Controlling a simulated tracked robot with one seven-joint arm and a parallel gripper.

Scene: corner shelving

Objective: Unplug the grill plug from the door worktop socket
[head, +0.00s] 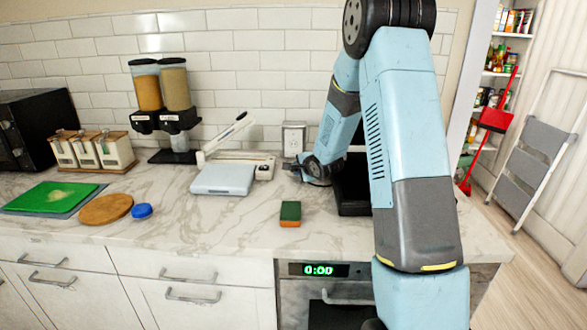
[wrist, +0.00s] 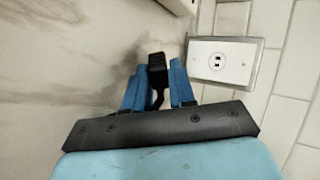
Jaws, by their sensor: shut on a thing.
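The black grill plug (wrist: 157,68) is between the blue fingers of my gripper (wrist: 161,78) in the wrist view, with a dark cord running down from it. My gripper is shut on the plug. The socket (wrist: 222,61) is a pale plate on the tiled wall, to the right of the plug; its slots show uncovered, and the plug is apart from it. In the head view the socket (head: 293,138) is above my gripper (head: 294,168), which is low over the worktop; the plug is too small to make out there. The black grill (head: 352,192) is partly hidden by my arm.
A white appliance with a raised lever (head: 225,177) stands left of my gripper. A green and orange sponge (head: 290,213) lies in front on the marble worktop (head: 235,225). Dispensers (head: 160,95), canisters (head: 95,150) and boards (head: 105,209) are farther left.

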